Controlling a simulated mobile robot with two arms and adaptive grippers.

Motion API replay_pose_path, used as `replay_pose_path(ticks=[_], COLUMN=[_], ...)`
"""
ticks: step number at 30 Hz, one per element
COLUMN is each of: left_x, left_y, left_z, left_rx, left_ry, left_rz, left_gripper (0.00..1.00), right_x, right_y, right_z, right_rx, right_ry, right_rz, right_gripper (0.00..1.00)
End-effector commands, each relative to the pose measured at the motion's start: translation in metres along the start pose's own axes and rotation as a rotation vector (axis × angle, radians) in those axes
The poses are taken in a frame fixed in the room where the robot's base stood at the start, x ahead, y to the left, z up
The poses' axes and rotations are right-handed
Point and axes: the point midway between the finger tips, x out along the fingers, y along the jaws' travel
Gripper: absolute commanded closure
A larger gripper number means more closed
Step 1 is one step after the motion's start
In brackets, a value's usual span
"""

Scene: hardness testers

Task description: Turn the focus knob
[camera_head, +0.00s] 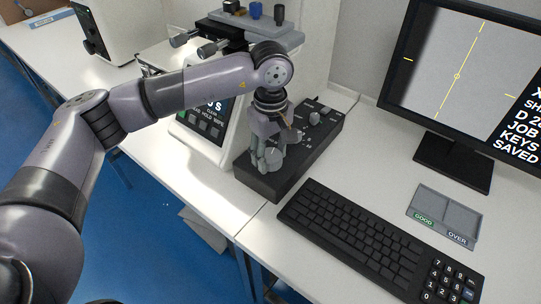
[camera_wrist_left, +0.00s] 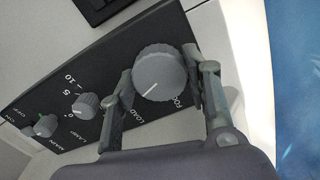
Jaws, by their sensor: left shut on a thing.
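The focus knob (camera_wrist_left: 158,72) is a large grey round knob with a white pointer line, at one end of a black control box (camera_head: 323,130). In the left wrist view, part of its "FOCUS" label is hidden by a finger, and "LOAD" is printed nearby. My left gripper (camera_head: 269,160) points down over the near end of the box. It is shut on the focus knob, with one finger on each side, as the left wrist view (camera_wrist_left: 160,80) shows. In the head view, the gripper mostly hides the knob. My right gripper is not in view.
Smaller knobs (camera_wrist_left: 86,105) sit farther along the box. A keyboard (camera_head: 350,235) lies close to its right. A monitor (camera_head: 470,70) stands behind, with a GOOD/OVER tray (camera_head: 446,208) in front. A tester (camera_head: 205,125) with a screen stands behind my left arm.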

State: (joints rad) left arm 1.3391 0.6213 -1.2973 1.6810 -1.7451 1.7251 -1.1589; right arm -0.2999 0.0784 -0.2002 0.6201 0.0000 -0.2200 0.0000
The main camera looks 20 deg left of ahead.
Motion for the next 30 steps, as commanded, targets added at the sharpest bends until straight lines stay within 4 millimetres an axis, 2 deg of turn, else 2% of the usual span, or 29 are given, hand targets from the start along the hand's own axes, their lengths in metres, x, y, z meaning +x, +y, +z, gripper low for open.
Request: replay_pose_path(ticks=[12, 13, 22, 30], left_x=[0.0006, 0.0006, 0.0003, -0.0003], left_y=[-0.0002, -0.0002, -0.0001, 0.0], left_z=[0.001, 0.001, 0.0006, 0.0002], left_rx=[0.009, 0.009, 0.008, 0.007], left_ry=[-0.003, -0.003, -0.001, -0.001], left_rz=[-0.001, -0.001, -0.001, 0.0], left_gripper=[0.84, 0.55, 0.36, 0.36], right_x=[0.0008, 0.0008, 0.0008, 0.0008], right_y=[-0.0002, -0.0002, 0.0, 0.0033], right_z=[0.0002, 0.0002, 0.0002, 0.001], right_rx=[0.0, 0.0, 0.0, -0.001], right_ry=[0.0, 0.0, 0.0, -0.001], right_rz=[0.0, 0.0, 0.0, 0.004], right_gripper=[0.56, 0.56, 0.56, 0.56])
